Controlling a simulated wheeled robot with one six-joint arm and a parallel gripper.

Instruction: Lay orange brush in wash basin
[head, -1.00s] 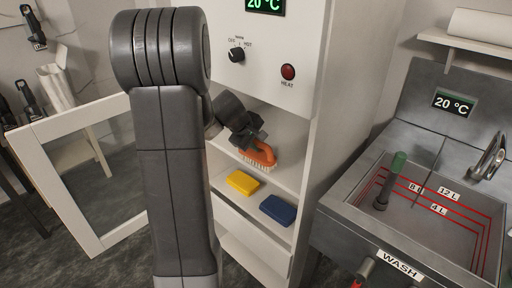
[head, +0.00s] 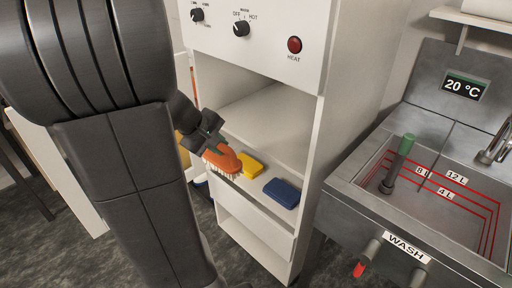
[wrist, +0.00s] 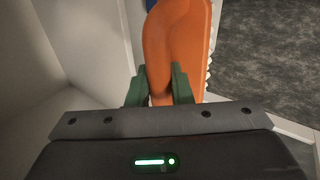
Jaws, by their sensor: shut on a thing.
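The orange brush (head: 224,160) has pale bristles and is held in front of the open cabinet, bristles facing down in the head view. My gripper (head: 213,143) is shut on it; in the wrist view the green fingers (wrist: 158,88) pinch the orange brush body (wrist: 174,45), with bristles along its right edge. The wash basin (head: 441,208) is the grey steel sink at the right, marked with red level lines and a WASH label. The brush is apart from the basin, well to its left. My arm hides part of the cabinet.
A yellow sponge (head: 250,165) and a blue sponge (head: 281,193) lie on the cabinet shelf. A green-topped standpipe (head: 399,162) stands in the basin, and a faucet (head: 496,144) is at its right. The cabinet side wall (head: 350,110) stands between shelf and basin.

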